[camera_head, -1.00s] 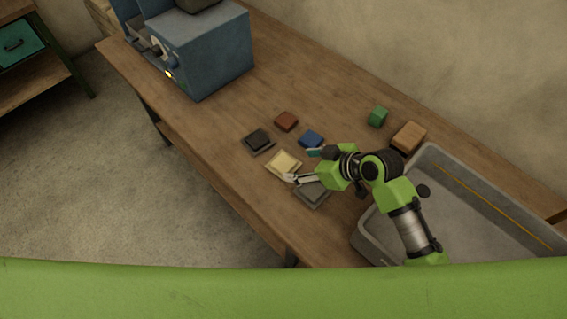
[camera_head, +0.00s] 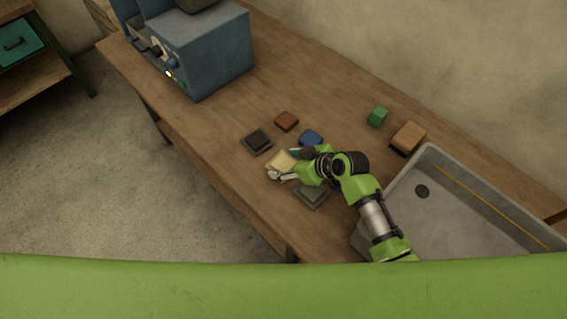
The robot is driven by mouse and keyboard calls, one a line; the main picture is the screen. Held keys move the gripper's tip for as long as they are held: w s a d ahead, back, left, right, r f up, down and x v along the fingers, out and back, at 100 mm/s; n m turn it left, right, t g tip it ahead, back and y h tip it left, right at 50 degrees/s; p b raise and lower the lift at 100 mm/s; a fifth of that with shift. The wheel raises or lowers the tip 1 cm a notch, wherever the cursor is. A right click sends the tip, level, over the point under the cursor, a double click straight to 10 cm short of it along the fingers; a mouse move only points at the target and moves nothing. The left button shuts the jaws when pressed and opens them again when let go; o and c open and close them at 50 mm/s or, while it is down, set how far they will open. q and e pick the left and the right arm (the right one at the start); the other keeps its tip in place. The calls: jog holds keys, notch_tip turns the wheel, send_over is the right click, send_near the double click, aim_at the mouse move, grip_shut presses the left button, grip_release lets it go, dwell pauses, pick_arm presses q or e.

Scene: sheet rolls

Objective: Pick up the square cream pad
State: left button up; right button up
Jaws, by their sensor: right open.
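The square cream pad (camera_head: 281,161) lies on the wooden table, near its middle. My right gripper (camera_head: 277,173) is at the pad's near side, with its fingers low over or beside the pad's lower edge. The gripper is open, and part of the pad's right side is hidden behind it. I cannot tell whether the fingers touch the pad. My left gripper does not show.
Around the pad lie a dark square pad (camera_head: 257,141), a red-brown block (camera_head: 286,121), a blue block (camera_head: 311,138) and a grey pad (camera_head: 312,194). A blue machine (camera_head: 205,50) stands left.

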jog(key=c, duration=1.2)
jog(key=shift+c, duration=0.2)
jog(key=shift+r, duration=0.15)
